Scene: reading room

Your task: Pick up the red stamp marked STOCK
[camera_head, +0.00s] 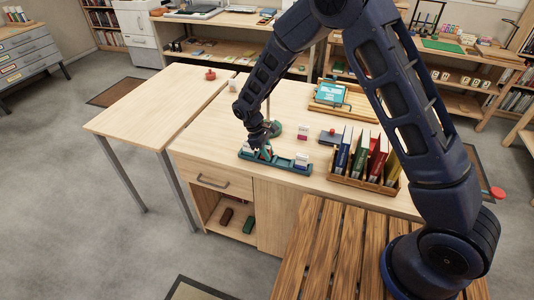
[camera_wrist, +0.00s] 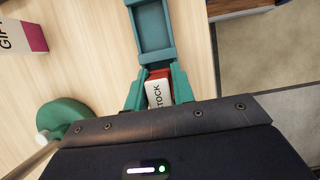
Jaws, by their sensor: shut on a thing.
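The red stamp (camera_wrist: 157,92) shows in the wrist view with a white face lettered STOCK and a red edge. My gripper (camera_wrist: 159,84) is shut on it, with a teal piece on either side of the stamp. The stamp is at the near end of a teal tray (camera_wrist: 152,33), and whether it still touches the tray floor I cannot tell. In the head view my gripper (camera_head: 264,150) is low over the left part of the teal tray (camera_head: 284,166), mostly hiding the stamp.
A block lettered GIF (camera_wrist: 22,36), its end cut off, stands beside the tray. A green round base (camera_wrist: 68,115) is close to my gripper. A wooden rack of books (camera_head: 365,168) stands to the right. The left tabletop (camera_head: 160,105) is mostly clear.

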